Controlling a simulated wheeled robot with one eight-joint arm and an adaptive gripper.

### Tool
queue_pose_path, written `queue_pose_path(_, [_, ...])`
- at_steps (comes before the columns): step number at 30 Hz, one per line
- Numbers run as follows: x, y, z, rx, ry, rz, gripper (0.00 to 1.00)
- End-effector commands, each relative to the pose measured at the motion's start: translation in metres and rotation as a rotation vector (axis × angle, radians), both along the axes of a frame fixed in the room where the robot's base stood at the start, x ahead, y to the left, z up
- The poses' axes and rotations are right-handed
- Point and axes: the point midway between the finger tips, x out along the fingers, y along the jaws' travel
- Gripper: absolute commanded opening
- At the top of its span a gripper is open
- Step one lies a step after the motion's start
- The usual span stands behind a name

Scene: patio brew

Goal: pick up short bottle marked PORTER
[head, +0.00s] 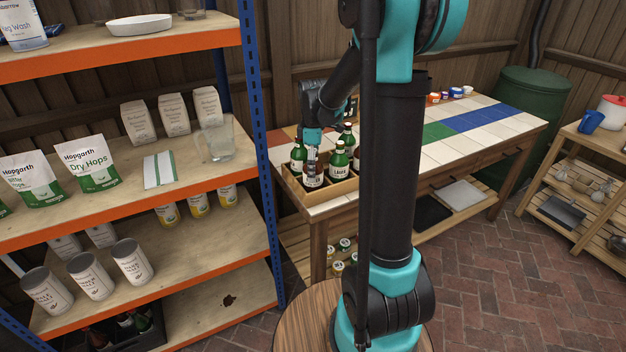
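A wooden crate (325,199) with several bottles stands on the near left end of the tiled table. A dark bottle (312,181) with a pale label stands upright in the crate's front part; its label is too small to read, so I cannot tell whether it is the PORTER one. Green bottles stand around it, one on the left (298,160) and one on the right (339,165) with a white label that seems to read LAGER. My gripper (312,148) points down right at the dark bottle's top. Its fingers are too small to show whether they grip the neck.
The tiled table (480,124) is mostly clear to the right, with small jars (455,92) at its back. An orange-edged shelf (200,182) with bags, cans and a glass pitcher (216,140) stands close at left. A green barrel (528,105) stands behind right.

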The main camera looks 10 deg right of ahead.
Motion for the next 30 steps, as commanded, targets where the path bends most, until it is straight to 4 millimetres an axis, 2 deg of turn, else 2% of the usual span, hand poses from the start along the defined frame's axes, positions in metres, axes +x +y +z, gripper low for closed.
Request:
queue_pose_path(4, [-0.0001, 0.0001, -0.0138, 0.000, 0.000, 0.000, 0.82])
queue_pose_path(12, [-0.0003, 0.0002, -0.0161, 0.000, 0.000, 0.000, 0.82])
queue_pose_path(30, [-0.0003, 0.0001, -0.0158, 0.000, 0.000, 0.000, 0.08])
